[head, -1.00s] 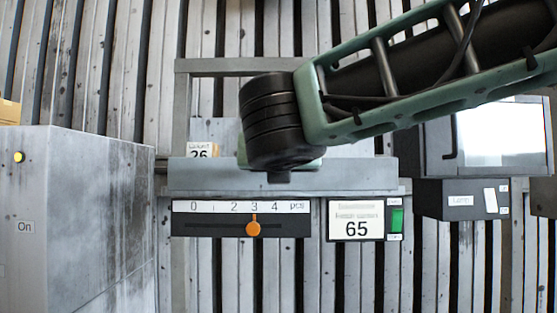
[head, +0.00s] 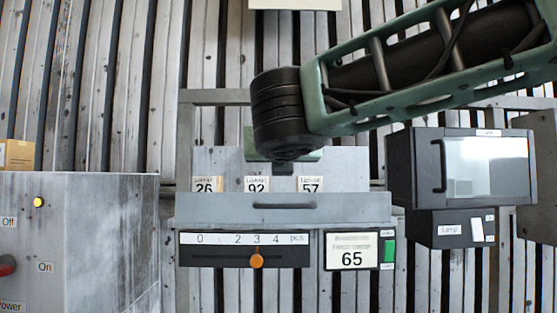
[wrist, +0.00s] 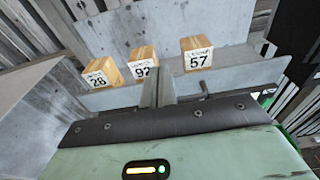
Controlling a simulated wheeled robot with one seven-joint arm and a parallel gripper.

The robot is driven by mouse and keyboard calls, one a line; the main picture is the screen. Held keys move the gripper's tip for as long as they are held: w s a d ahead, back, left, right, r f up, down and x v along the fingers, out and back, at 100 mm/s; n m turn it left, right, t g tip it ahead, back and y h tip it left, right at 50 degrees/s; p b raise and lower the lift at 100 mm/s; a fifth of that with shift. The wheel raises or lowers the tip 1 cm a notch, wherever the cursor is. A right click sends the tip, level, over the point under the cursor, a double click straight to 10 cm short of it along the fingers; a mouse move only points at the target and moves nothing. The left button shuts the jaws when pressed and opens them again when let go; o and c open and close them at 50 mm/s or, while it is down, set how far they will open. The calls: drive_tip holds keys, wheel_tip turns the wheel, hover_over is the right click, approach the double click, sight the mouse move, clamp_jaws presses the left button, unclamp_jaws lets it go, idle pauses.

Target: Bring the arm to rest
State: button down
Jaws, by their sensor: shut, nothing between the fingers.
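My arm (head: 430,75) reaches in from the upper right in the head view, with its black joint (head: 287,110) over the back of a grey tray (head: 350,207). In the head view my gripper is mostly hidden behind that joint. In the wrist view my gripper (wrist: 160,86) shows narrow grey fingers, shut and empty. The fingers overlap part of the view of the wooden block labelled 92 (wrist: 141,60); I cannot tell the gap between them. Blocks labelled 26 (wrist: 100,73) and 57 (wrist: 196,53) stand on either side.
Below the tray are a slider panel with an orange knob (head: 257,261) at 3 and a display reading 65 (head: 352,252). A grey cabinet (head: 95,235) stands left, with a lit yellow lamp. A dark windowed box (head: 480,170) stands right, below my arm.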

drive_tip(key=s+d+f+m+g+b, duration=0.2)
drive_tip(key=s+f+m+g+b, duration=0.15)
drive_tip(key=f, duration=0.85)
drive_tip(key=s+d+f+m+g+b, duration=0.1)
drive_tip(key=s+f+m+g+b, duration=0.3)
drive_tip(key=f, duration=0.7)
drive_tip(key=s+d+f+m+g+b, duration=0.25)
drive_tip(key=s+f+m, duration=0.2)
drive_tip(key=f, duration=0.75)
drive_tip(key=s+d+f+m+g+b, duration=0.1)
drive_tip(key=s+f+m+g+b, duration=0.1)
drive_tip(key=s+f+m, duration=0.3)
drive_tip(key=s+d+f+m+g+b, duration=0.2)
drive_tip(key=s+f+m+b, duration=0.3)
drive_tip(key=f, duration=0.6)
drive_tip(key=s+d+f+m+g+y+b, duration=0.1)
drive_tip(key=s+d+f+m+g+b, duration=0.1)
drive_tip(key=s+f+m, duration=0.4)
wheel_tip(320, 180, down, 2)
drive_tip(key=shift+s+f+g+b, duration=0.1)
drive_tip(key=shift+s+g+b, duration=0.2)
drive_tip(key=shift+s+b, duration=0.65)
